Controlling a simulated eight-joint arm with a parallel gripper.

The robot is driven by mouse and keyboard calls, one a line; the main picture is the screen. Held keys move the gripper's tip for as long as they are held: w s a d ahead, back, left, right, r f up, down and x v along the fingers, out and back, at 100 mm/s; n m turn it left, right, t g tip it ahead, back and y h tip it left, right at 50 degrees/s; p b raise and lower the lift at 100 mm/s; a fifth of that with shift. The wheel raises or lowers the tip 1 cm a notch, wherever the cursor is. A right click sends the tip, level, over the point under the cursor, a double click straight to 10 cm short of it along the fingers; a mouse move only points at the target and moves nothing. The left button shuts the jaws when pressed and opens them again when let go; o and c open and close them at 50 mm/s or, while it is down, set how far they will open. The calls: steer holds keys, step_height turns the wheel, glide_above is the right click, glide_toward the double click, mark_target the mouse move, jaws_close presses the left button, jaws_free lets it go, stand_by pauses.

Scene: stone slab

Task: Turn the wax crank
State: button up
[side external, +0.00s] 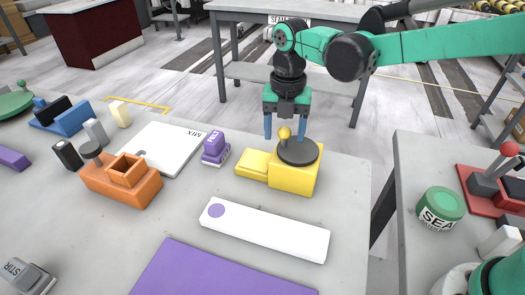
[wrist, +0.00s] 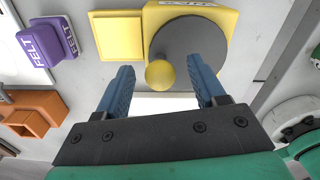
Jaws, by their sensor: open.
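The wax crank is a yellow box (side external: 292,180) with a dark grey disc (side external: 300,152) on top and a round yellow knob (side external: 284,133) near the disc's edge. A lower yellow block (side external: 253,165) joins its left side. My gripper (side external: 286,138) points down at the crank with its two blue fingers apart. In the wrist view, the knob (wrist: 160,74) shows between the fingers of my gripper (wrist: 160,65), with a gap on both sides. The disc (wrist: 190,50) is partly behind the right finger. The box lettering is cut off at the top edge.
A purple FELT stamp (side external: 214,147) stands left of the crank. A white strip with a purple dot (side external: 265,230) lies in front. An orange block (side external: 120,180) with a dark knob and a white MIX board (side external: 165,147) are farther left. A second slab right holds a green SEAL button (side external: 440,208).

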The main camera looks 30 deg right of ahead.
steer(key=shift+f, duration=0.5)
jaws_close()
steer(key=shift+d+m, duration=0.1)
steer(key=shift+m, duration=0.2)
